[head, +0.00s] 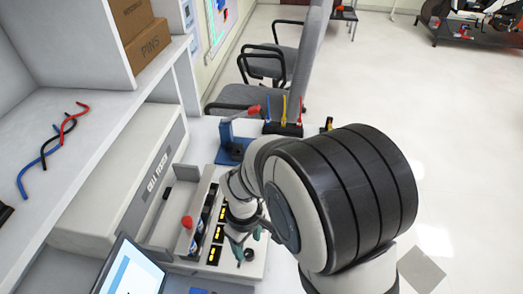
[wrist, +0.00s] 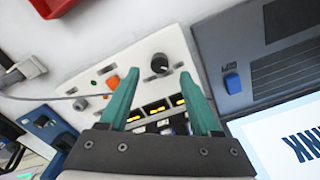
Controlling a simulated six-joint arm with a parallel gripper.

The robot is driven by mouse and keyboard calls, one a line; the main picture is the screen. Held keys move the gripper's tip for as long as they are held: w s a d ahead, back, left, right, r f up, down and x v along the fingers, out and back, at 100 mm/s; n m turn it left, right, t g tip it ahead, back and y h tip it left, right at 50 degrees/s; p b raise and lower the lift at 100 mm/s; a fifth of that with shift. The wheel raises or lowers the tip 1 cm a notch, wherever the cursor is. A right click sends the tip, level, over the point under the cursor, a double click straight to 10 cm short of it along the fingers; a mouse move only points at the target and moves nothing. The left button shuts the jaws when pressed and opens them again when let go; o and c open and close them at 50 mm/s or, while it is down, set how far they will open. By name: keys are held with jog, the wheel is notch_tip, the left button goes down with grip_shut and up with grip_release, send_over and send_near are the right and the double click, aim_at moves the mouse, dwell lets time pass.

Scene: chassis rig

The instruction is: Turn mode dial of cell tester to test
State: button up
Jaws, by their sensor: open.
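The dial also shows as a dark knob (head: 249,254) in the head view. My gripper (wrist: 159,76) has teal fingers spread apart and empty. In the wrist view the dial appears between and just beyond the fingertips. My gripper (head: 247,240) is above the panel in the head view. I cannot read the dial's marks or setting.
A laptop (head: 130,270) stands in front of the tester. A red-capped item (head: 187,222) stands beside the displays. A blue fixture (head: 233,150) is farther back.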

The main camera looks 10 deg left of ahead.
aim_at(249, 252)
notch_tip(249, 252, down, 4)
jog(key=shift+f, duration=0.25)
jog(key=shift+c, duration=0.2)
grip_shut()
